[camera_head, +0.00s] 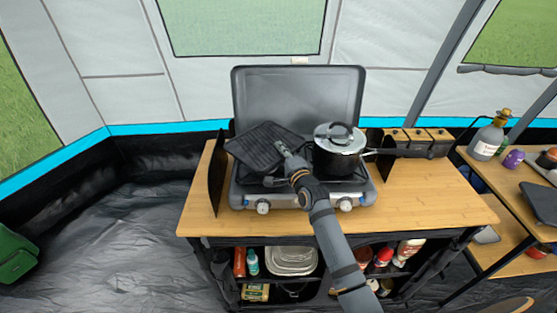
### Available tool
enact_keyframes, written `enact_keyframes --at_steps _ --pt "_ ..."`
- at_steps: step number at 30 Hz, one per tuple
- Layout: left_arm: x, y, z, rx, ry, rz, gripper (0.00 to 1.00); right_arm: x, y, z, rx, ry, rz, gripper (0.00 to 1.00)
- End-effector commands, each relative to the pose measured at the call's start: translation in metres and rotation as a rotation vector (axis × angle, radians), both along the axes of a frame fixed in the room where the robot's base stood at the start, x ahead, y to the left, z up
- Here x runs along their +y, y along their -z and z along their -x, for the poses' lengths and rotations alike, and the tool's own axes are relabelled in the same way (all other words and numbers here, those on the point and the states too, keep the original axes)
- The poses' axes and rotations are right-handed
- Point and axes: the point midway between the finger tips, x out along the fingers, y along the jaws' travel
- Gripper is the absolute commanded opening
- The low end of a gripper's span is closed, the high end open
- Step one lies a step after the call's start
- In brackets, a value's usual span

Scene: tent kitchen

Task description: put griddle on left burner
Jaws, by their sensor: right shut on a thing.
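The griddle (262,146) is a dark ridged square pan over the left side of the two-burner camp stove (238,194). It looks slightly tilted, with its left corner reaching past the stove's edge. My right gripper (283,151) is shut on the griddle at its near right side. The left burner is mostly hidden under the griddle and my arm, so I cannot tell whether the griddle touches it. A lidded pot (338,150) sits on the right burner, its handle pointing right. My left gripper is not in view.
The stove's raised lid (298,95) stands behind the burners, with dark side windshields. The wooden tabletop (440,198) is clear at the right front. Small wooden-topped boxes (416,140) stand behind the pot handle. A side table (490,176) holds bottles.

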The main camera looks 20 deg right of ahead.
Motion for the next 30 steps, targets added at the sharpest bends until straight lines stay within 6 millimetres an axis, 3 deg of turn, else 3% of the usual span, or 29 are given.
enact_keyframes --at_steps 3,6,9,15,30 --pt "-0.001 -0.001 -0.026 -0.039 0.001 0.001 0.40 0.000 0.000 0.000 -0.008 0.001 -0.001 0.00" --pt "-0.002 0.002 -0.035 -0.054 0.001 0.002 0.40 0.000 0.018 0.000 -0.004 0.001 -0.002 0.00" --pt "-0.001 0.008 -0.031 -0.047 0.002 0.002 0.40 0.000 0.032 0.000 -0.005 0.001 -0.002 0.00" --pt "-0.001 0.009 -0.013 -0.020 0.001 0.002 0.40 0.000 0.035 0.000 -0.007 0.002 -0.002 0.00" --pt "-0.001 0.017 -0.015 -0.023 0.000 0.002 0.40 0.000 0.047 0.000 -0.007 0.002 -0.002 0.00"
